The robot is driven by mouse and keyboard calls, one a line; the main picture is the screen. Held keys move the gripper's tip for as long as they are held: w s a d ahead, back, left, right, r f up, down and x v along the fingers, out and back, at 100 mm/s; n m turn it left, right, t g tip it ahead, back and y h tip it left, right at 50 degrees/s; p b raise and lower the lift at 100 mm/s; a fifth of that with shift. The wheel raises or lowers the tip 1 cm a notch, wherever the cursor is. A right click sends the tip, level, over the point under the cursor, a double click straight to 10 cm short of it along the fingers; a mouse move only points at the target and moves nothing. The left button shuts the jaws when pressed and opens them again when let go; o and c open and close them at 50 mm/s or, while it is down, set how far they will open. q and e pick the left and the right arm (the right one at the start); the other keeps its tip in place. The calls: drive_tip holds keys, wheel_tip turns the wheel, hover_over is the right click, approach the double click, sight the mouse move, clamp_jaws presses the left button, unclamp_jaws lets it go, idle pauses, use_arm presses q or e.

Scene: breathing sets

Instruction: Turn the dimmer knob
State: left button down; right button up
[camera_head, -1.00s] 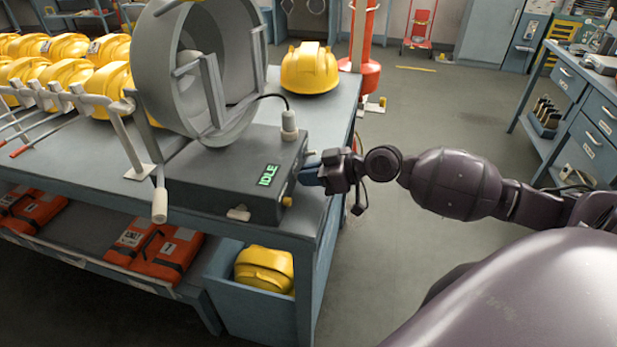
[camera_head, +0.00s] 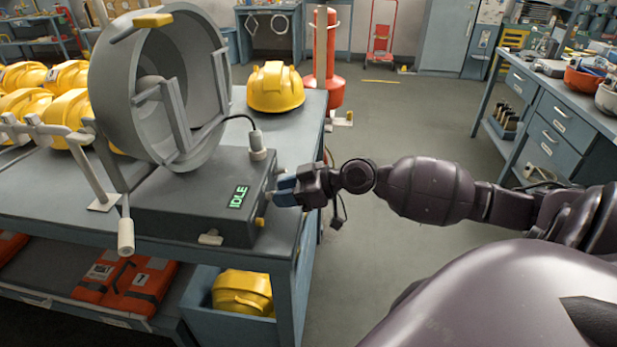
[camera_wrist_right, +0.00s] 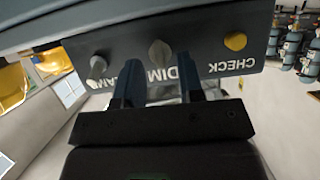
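The dimmer knob (camera_wrist_right: 160,53) is a small grey knob on the side panel of a grey device, above a partly covered label starting "DIM". My right gripper (camera_head: 283,190) is at the base's right side and hides the knob there. In the right wrist view, my right gripper (camera_wrist_right: 156,62) is open, its fingertips apart with the knob between or just beyond them. Contact is not clear. My left gripper is not in view.
The same panel has a light grey knob (camera_wrist_right: 97,67) and a yellow button (camera_wrist_right: 235,41) labelled "CHECK". A large grey ring (camera_head: 165,90) stands on the base. A yellow helmet (camera_head: 275,87) sits behind it. Open floor (camera_head: 410,125) lies right of the table.

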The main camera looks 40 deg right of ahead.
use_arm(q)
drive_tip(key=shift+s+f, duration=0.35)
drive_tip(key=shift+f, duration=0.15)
use_arm(e)
drive_tip(key=v, duration=0.9)
drive_tip(key=shift+s, duration=0.2)
drive_tip(key=shift+d+r, duration=0.1)
drive_tip(key=shift+d, duration=0.05)
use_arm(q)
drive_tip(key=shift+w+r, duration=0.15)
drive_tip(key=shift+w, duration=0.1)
